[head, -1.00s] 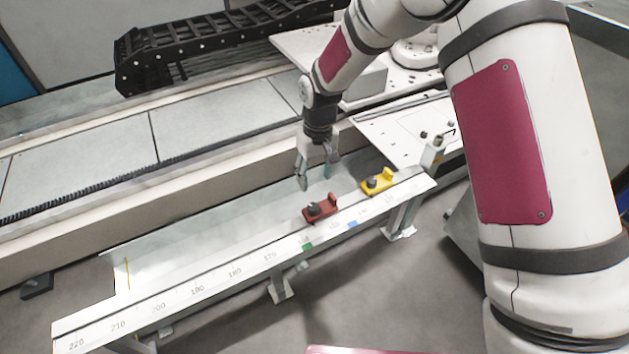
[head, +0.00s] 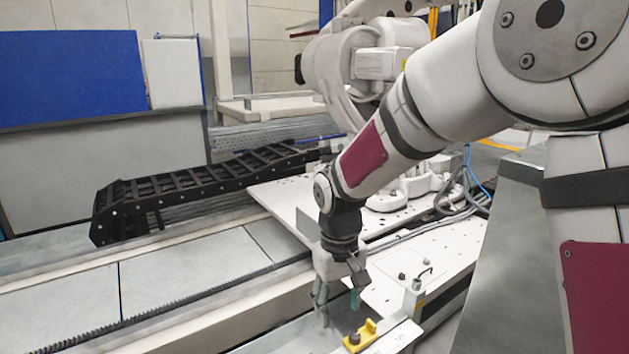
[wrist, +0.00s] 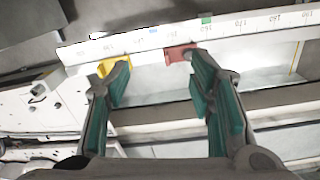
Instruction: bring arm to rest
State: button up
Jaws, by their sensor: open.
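My gripper (head: 338,302) hangs fingers-down from my arm, above the shelf beside the linear track. In the wrist view my gripper (wrist: 160,95) shows its two teal-padded fingers spread wide with nothing between them. A yellow block (head: 362,337) with a dark knob sits just right of and below the fingers in the head view. The yellow block also shows in the wrist view (wrist: 108,67), partly hidden by the left finger. A red block (wrist: 180,53) sits on the shelf near the right finger in the wrist view; it is out of the head view now.
The shelf's ruler edge (wrist: 262,26) carries printed numbers. A black cable chain (head: 200,185) lies behind the grey track (head: 180,285). A white plate (head: 420,262) with small fixtures is right of my gripper. Another white robot (head: 350,65) stands behind my arm.

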jog(key=s+d+r+m, duration=0.1)
jog(key=s+d+r, duration=0.45)
jog(key=s, duration=0.25)
jog(key=s+d+r+m, duration=0.2)
jog(key=s+d+r, duration=0.3)
jog(key=s+r, duration=0.25)
jog(key=s+d+m, duration=0.1)
jog(key=s+d, duration=0.1)
jog(key=s, duration=0.7)
jog(key=s+d+m, duration=0.1)
jog(key=s+d, duration=0.1)
jog(key=s, duration=0.7)
notch_tip(320, 180, up, 29)
jog(key=t+p, duration=0.4)
jog(key=p, duration=2.4)
jog(key=shift+w+d, duration=0.15)
jog(key=shift+d, duration=0.05)
jog(key=shift+r, duration=0.1)
